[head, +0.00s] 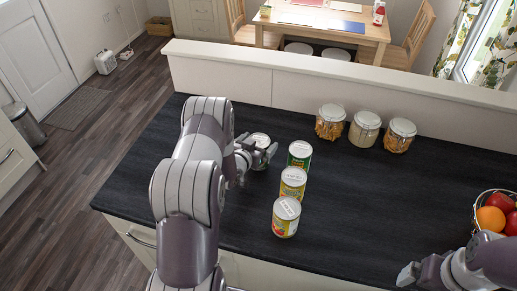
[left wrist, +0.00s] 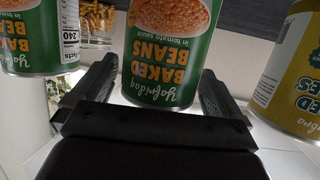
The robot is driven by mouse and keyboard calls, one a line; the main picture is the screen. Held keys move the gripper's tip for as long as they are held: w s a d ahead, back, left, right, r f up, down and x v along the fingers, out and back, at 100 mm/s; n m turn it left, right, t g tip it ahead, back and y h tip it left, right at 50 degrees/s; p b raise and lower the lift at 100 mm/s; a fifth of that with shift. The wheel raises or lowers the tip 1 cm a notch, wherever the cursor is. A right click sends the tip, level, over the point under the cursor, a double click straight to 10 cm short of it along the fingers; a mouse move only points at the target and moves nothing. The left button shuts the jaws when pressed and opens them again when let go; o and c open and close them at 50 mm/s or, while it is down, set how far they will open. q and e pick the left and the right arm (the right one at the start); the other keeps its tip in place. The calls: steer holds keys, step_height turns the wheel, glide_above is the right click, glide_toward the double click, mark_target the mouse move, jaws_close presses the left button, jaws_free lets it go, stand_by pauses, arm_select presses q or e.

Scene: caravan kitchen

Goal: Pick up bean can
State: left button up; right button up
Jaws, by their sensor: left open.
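A can (head: 261,139) stands on the dark counter, its side mostly hidden by my left gripper (head: 258,157). In the left wrist view a green baked beans can (left wrist: 165,50) appears upside down between the two open fingers (left wrist: 155,90); I cannot tell whether they touch it. A second green can (head: 299,155) stands just right of the gripper and a green can also shows at the left of the wrist view (left wrist: 30,40). My right gripper (head: 407,274) is low at the right; its jaw state is unclear.
Two yellow-labelled cans (head: 292,185) (head: 285,220) stand nearer the front. Three lidded jars (head: 365,130) stand along the back by a low wall (head: 330,90). A fruit basket (head: 478,212) is at the right edge. The counter between cans and basket is clear.

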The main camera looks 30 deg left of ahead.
arm_select(q)
steer(key=shift+w+f, duration=0.2)
steer(key=shift+w, duration=0.05)
steer(key=shift+r, duration=0.15)
steer(key=c, duration=1.3)
